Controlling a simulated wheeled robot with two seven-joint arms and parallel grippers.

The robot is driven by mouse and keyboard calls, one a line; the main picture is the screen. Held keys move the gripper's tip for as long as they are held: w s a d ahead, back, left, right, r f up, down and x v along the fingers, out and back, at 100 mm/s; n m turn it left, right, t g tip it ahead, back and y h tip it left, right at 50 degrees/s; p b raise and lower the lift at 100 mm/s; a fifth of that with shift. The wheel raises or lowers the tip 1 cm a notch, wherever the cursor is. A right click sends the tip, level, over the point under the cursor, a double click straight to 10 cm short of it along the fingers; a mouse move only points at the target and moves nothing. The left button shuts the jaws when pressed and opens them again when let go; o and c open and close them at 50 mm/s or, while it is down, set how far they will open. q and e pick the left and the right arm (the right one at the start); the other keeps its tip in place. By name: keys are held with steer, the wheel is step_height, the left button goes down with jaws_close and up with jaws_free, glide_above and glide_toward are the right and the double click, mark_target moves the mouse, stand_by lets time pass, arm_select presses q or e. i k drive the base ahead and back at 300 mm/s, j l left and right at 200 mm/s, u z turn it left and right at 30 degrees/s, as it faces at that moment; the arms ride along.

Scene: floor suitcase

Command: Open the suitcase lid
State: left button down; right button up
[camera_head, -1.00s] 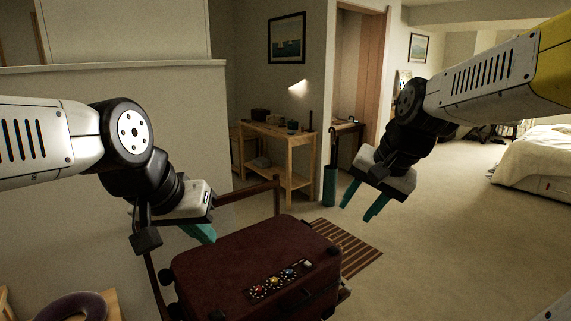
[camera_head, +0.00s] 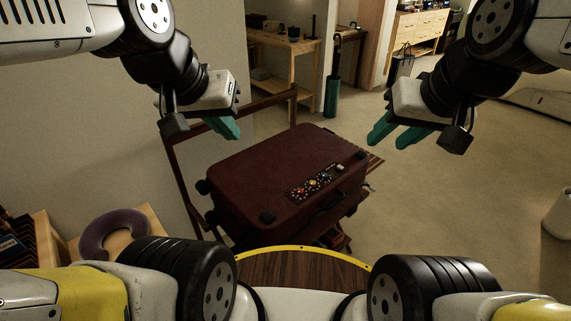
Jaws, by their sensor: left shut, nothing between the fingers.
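The dark red suitcase (camera_head: 265,165) lies flat with its lid closed on a dark wooden folding rack (camera_head: 180,178). Its handle side faces the lower right, and a strip of coloured decorations lies along that edge of the lid. My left gripper (camera_head: 229,130) is shut and empty, above and beyond the suitcase's far left part. My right gripper (camera_head: 388,138) is open and empty, to the right of the suitcase and apart from it. The latches are too small to make out.
A purple neck pillow (camera_head: 92,235) lies on a light wooden surface at the lower left. A wooden console table (camera_head: 290,62) and a green umbrella stand (camera_head: 331,97) are at the back.

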mark_target(256, 187)
steer(key=j+z, duration=0.15)
steer(key=j, duration=0.25)
steer(key=k+j+z, duration=0.15)
steer(key=j, duration=0.25)
steer(key=k+j+z, duration=0.15)
steer(key=j, duration=0.25)
steer(key=i+l+u, duration=0.1)
steer(key=l, duration=0.3)
steer(key=i+l, duration=0.2)
steer(key=l, duration=0.25)
steer(key=i+l+u, duration=0.15)
steer(key=l, duration=0.3)
steer(key=i+l+u, duration=0.1)
steer(key=l, duration=0.35)
steer(key=i+l, duration=0.2)
steer(key=l, duration=0.25)
steer(key=i+l+u, duration=0.15)
steer(key=l, duration=0.3)
steer(key=k, duration=0.05)
